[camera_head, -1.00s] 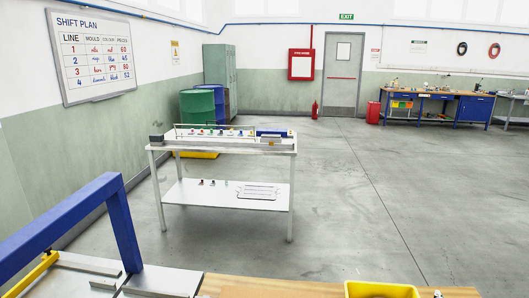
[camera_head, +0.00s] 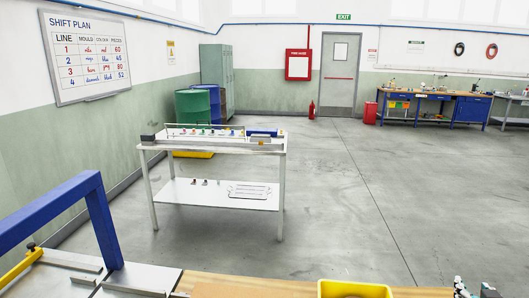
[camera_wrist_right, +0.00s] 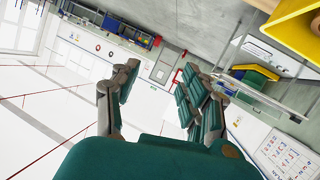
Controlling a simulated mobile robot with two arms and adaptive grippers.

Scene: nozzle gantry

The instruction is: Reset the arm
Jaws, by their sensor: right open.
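My right gripper (camera_head: 474,289) shows at the bottom right edge of the head view, mostly cut off. In the right wrist view its green-and-grey fingers (camera_wrist_right: 158,88) are spread wide apart with nothing between them. That view is strongly tilted, with the room behind the fingers. My left gripper is in neither view.
A blue gantry frame (camera_head: 52,210) stands over the near bench at left. A yellow bin (camera_head: 355,289) sits on the wooden bench top (camera_head: 240,287); a yellow shape shows in the wrist view (camera_wrist_right: 298,35). A white two-tier table (camera_head: 185,196) stands beyond. Open floor (camera_head: 340,220) lies to its right.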

